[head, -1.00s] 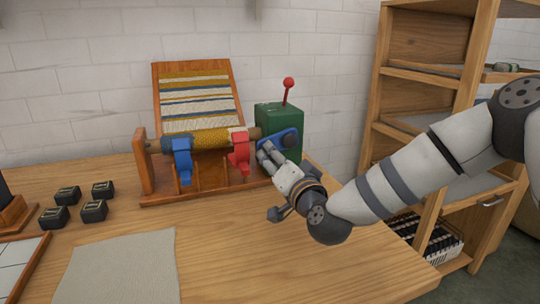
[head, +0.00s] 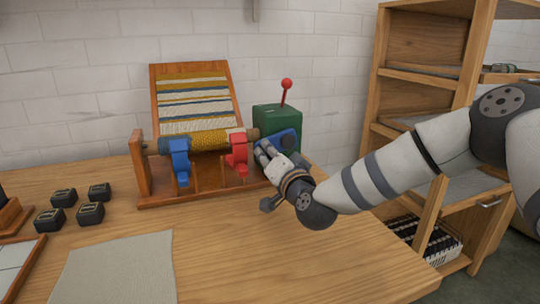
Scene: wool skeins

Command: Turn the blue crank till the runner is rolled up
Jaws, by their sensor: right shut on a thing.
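The blue crank (head: 286,139) sits at the right end of the roller, in front of the green box. My right gripper (head: 264,151) is at the crank and shut on it; its fingertips partly hide the handle. The striped runner (head: 194,101) lies on the sloped wooden board behind the roller. Its mustard-coloured part (head: 205,141) is wound around the roller. A blue clamp (head: 180,160) stands at the roller's left part and a red clamp (head: 237,153) at its right part. My left gripper is not in view.
A green box (head: 277,117) with a red-knobbed lever (head: 287,86) stands behind the crank. Several small black blocks (head: 90,212) and a pale cloth (head: 115,268) lie at left. A wooden shelf (head: 425,70) stands at right. The table's front middle is clear.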

